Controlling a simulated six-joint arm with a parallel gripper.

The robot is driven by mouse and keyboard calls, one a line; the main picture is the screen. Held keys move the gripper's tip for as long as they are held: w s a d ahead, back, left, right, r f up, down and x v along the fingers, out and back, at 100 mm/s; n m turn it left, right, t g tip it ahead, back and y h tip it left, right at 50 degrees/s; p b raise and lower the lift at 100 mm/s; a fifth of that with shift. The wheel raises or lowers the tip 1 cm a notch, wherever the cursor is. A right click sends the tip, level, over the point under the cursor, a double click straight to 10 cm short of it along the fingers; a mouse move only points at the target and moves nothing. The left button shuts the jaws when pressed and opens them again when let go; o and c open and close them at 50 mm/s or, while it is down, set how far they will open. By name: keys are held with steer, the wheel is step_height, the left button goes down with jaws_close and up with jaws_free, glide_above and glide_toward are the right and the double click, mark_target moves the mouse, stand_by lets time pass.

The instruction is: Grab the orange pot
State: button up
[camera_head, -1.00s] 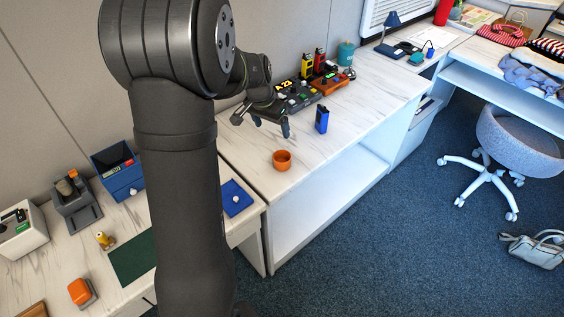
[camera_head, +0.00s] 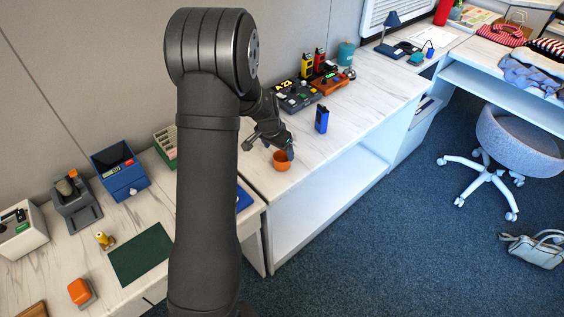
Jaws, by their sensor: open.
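The small round orange pot (camera_head: 281,165) stands upright on the white marbled counter, near its front edge. My gripper (camera_head: 271,147) is open and sits at the pot from behind and above. One finger overlaps the pot's upper right rim in the picture, and the other finger is to the left of the pot. I cannot tell whether a finger is inside the pot or touching it.
A blue handheld device (camera_head: 321,119) stands upright to the right of the pot. The counter in front of the blue device is clear.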

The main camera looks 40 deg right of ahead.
mark_target(282, 157)
steer(key=x, duration=0.5)
steer(key=shift+s+d, duration=0.1)
steer(key=shift+s, duration=0.2)
steer(key=c, duration=1.1)
